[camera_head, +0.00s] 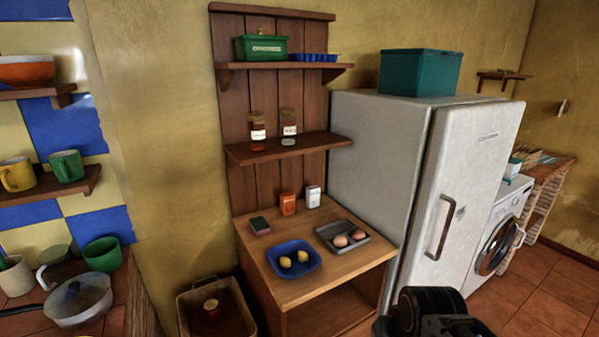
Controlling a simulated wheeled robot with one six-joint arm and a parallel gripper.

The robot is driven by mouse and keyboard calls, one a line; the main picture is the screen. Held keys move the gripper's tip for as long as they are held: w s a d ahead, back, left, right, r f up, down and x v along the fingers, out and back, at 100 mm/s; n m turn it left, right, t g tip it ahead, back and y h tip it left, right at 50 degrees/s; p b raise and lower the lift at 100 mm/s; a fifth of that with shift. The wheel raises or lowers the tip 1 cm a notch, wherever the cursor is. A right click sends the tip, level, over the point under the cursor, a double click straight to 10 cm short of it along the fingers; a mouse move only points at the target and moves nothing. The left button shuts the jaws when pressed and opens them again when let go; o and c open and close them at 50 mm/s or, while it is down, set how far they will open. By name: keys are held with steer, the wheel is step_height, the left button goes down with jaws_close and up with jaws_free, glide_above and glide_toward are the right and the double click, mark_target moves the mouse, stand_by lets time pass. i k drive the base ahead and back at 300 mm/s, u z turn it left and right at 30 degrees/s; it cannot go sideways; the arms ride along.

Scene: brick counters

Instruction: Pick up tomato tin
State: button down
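A small round tin (211,308) with a red side and a pale top stands inside a brown open bin (246,307) on the floor, left of the wooden cabinet. It looks like the tomato tin, but its label is too small to read. Black parts of my own arm show at the bottom edge, right of centre. I cannot make out my gripper's fingers there, and nothing held is visible.
The wooden cabinet (262,264) bears a blue tray (273,259) with lemons, a grey tray (356,251) with eggs, small boxes and a sponge. Jars (289,124) stand on the shelf above. A white fridge (390,150) stands right, beyond it a washing machine (500,238). Open tiled floor lies at lower right.

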mark_target(213, 313)
steer(key=u, duration=4.65)
steer(key=k, duration=1.05)
steer(key=z, duration=1.95)
steer(key=i, duration=0.5)
